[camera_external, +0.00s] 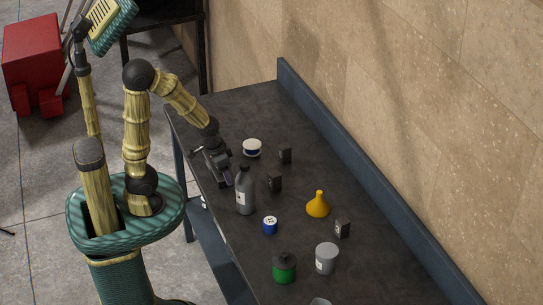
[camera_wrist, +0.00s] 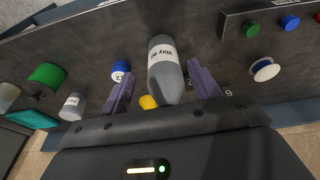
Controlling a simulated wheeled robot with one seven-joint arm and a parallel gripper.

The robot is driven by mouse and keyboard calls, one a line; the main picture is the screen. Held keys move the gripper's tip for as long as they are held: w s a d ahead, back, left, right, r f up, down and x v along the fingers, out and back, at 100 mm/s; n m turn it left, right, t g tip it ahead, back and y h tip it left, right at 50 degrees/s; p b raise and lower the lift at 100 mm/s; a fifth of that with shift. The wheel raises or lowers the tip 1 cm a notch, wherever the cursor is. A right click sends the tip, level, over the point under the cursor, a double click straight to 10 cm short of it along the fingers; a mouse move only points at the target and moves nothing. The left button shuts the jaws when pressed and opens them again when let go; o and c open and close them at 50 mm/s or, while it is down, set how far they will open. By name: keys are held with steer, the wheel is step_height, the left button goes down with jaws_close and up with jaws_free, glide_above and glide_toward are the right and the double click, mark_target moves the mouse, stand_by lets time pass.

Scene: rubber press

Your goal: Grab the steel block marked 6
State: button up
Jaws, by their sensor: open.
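Three small dark blocks stand on the bench in the external view: a back block (camera_external: 285,156), a middle block (camera_external: 274,183) and a front block (camera_external: 342,229). Their marks are too small to read there. In the wrist view, a pale mark like a 6 (camera_wrist: 228,92) shows just right of the right finger; what carries it is mostly hidden behind my gripper. My gripper (camera_external: 222,176) is open and empty, low over the bench's left side. In the wrist view, a grey "Way oil" bottle (camera_wrist: 164,62) appears between the fingers (camera_wrist: 162,92), apart from them.
The bottle (camera_external: 245,192) stands close to my gripper, near the middle block. A white-and-blue roll (camera_external: 252,148), blue can (camera_external: 270,225), yellow funnel (camera_external: 318,205), grey can (camera_external: 326,258) and green can (camera_external: 284,268) share the bench. A raised blue-grey edge (camera_external: 370,180) runs along the wall.

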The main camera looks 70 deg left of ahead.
steer(key=s+a+f+n+g+h, duration=0.1)
steer(key=a+f+n+g+h, duration=0.1)
steer(key=a+f+n, duration=0.6)
steer(key=w+a+f+n+t+b, duration=0.1)
steer(key=w+n+t+b, duration=0.1)
steer(key=w+n, duration=0.2)
steer(key=w+a+f+n+t+b, duration=0.2)
steer(key=w+n, duration=0.3)
steer(key=w+a+f+n+t+y+b, duration=0.1)
steer(key=w+n+t+b, duration=0.1)
steer(key=w+n, duration=0.2)
steer(key=shift+w+a+f+n+t, duration=0.15)
steer(key=shift+w+n+t, duration=0.15)
steer(key=shift+n, duration=0.3)
steer(key=w+n+t, duration=0.1)
steer(key=n, duration=0.1)
steer(key=w+a+n+t+b, duration=0.1)
steer(key=n, duration=0.1)
steer(key=w+n+t, duration=0.1)
steer(key=n, duration=0.1)
steer(key=shift+w+a+n+b, duration=0.15)
steer(key=shift+a+n+b, duration=0.15)
steer(key=shift+b, duration=0.1)
steer(key=w+a+r+n+t+y+b, duration=0.1)
steer(key=a+r+n+t+y, duration=0.1)
steer(key=a+r+n, duration=0.3)
steer(key=n+t, duration=0.1)
steer(key=n, duration=0.2)
steer(key=shift+w+r, duration=0.2)
steer(key=shift+w, duration=0.1)
